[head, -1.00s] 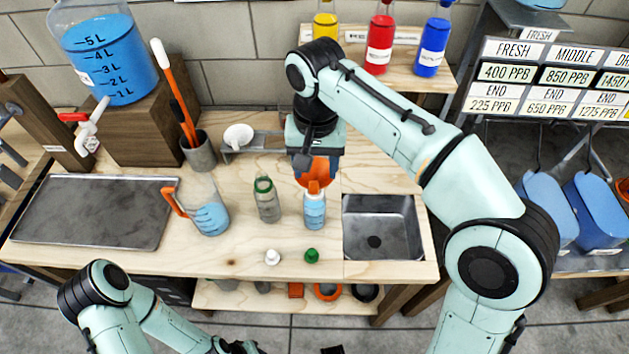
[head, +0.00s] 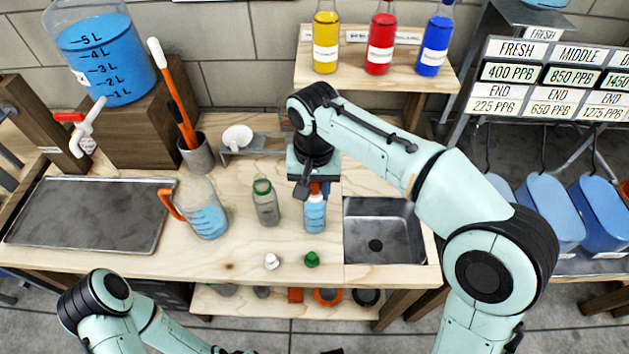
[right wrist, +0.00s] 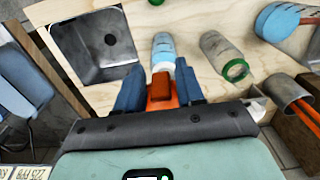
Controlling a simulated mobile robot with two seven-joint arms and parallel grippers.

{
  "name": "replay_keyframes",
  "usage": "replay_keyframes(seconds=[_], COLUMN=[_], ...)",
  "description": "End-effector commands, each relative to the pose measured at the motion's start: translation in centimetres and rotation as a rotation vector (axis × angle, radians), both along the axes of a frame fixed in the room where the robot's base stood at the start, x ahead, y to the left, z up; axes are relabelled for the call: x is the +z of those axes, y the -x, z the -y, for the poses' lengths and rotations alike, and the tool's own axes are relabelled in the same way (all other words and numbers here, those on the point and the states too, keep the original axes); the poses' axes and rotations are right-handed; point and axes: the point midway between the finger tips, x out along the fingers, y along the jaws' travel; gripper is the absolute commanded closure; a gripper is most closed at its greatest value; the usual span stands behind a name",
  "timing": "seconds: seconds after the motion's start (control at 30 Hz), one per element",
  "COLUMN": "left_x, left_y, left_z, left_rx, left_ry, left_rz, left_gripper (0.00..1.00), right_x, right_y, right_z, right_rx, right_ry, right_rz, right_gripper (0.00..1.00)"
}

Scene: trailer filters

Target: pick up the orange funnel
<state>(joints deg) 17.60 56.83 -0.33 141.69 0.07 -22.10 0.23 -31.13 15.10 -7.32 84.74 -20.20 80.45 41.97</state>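The orange funnel (right wrist: 160,91) shows in the right wrist view between the two blue fingers of my right gripper (right wrist: 160,82). In the head view only a little orange shows under the right gripper (head: 314,190), and the funnel's cone is mostly hidden. The bottle of blue liquid (head: 315,215) stands upright just below; whether the funnel touches its mouth is unclear. The bottle also shows in the right wrist view (right wrist: 163,47). My left gripper is not clearly visible.
A clear bottle with a green ring (head: 266,205) stands close left of the blue-liquid bottle. Further left is a jug with an orange handle (head: 205,215). A sink (head: 383,229) lies to the right. White and green caps (head: 312,259) lie in front.

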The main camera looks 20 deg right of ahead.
Motion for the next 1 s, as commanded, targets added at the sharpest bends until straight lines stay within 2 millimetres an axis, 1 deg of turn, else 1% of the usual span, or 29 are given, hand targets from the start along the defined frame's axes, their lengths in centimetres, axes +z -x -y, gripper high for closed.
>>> replay_keyframes(seconds=[0.03, 0.07, 0.1, 0.47, 0.57, 0.67, 0.77, 0.87, 0.97, 1.0], left_x=[0.0, 0.0, 0.0, 0.0, 0.1, 0.3, 0.7, 1.4, 2.4, 2.8], left_y=[0.0, 0.0, 0.0, 0.0, 0.0, -0.2, -0.4, -0.7, -1.3, -1.6], left_z=[0.0, 0.0, 0.0, 0.0, 0.0, 0.0, 0.0, 0.0, 0.0, 0.0], left_rx=[0.000, 0.000, 0.000, 0.000, 0.000, 0.001, 0.000, 0.000, 0.000, 0.000], left_ry=[0.000, 0.000, 0.000, 0.000, 0.000, 0.000, 0.000, 0.001, 0.000, -0.001], left_rz=[0.000, 0.000, 0.000, 0.000, 0.000, 0.002, 0.004, 0.008, 0.014, 0.018], left_gripper=[0.67, 0.67, 0.67, 0.67, 0.67, 0.67, 0.67, 0.67, 0.67, 0.67], right_x=[0.0, 0.0, 0.0, 0.1, 0.4, 1.2, 2.6, 4.7, 7.5, 8.7], right_y=[0.0, 0.0, 0.0, 0.0, 0.0, 0.0, -0.1, -0.1, -0.2, -0.2], right_z=[0.0, 0.0, 0.0, 0.0, 0.0, 0.0, 0.0, 0.0, -0.1, -0.1], right_rx=[0.000, 0.000, 0.000, 0.000, 0.000, 0.000, 0.000, 0.000, 0.000, 0.000], right_ry=[0.000, 0.000, 0.000, 0.000, 0.000, 0.001, 0.000, -0.001, -0.002, -0.002], right_rz=[0.000, 0.000, 0.000, 0.001, 0.001, 0.002, 0.003, 0.005, 0.007, 0.008], right_gripper=[0.83, 0.93, 1.00, 1.00, 1.00, 1.00, 1.00, 1.00, 1.00, 1.00])
